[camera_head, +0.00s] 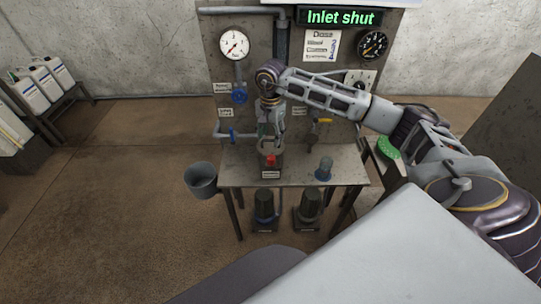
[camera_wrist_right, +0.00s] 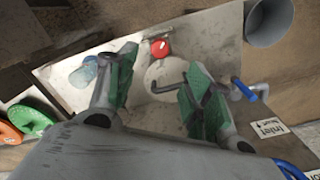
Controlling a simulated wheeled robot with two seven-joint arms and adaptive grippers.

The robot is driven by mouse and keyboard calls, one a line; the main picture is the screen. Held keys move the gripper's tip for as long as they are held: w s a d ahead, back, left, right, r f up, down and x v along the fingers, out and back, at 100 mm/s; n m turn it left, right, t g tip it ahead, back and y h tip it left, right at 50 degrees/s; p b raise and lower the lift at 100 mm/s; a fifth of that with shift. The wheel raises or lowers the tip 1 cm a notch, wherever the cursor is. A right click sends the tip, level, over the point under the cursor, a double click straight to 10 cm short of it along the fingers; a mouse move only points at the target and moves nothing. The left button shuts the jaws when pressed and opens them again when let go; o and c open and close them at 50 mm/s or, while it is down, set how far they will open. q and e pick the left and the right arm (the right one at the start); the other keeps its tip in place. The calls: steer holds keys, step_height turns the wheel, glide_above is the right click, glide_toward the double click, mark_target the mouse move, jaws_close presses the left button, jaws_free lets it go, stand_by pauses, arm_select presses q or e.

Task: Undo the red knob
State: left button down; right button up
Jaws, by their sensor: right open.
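The red knob (camera_head: 271,160) sits on the front of a dark grey housing (camera_head: 264,152) on the metal table, above a small label. In the right wrist view the red knob (camera_wrist_right: 160,47) lies beyond and between the fingertips, at the edge of a round grey top. My right gripper (camera_head: 270,134) points down over the housing. In the right wrist view my right gripper (camera_wrist_right: 158,80) is open, with its green-padded fingers spread apart and nothing between them touching either pad. The knob is clear of the fingers. My left gripper is not in view.
A blue-topped part (camera_head: 324,168) stands on the table (camera_head: 235,172) to the right. A grey bucket (camera_head: 201,180) is at the table's left side. The back panel carries gauges, a blue valve (camera_head: 239,96) and an "Inlet shut" sign (camera_head: 340,17). Two dark units stand below.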

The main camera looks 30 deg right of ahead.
mark_target(271, 157)
steer(key=shift+f+p, duration=0.75)
steer(key=shift+f, duration=4.85)
steer(key=shift+c, duration=0.4)
steer(key=c, duration=0.9)
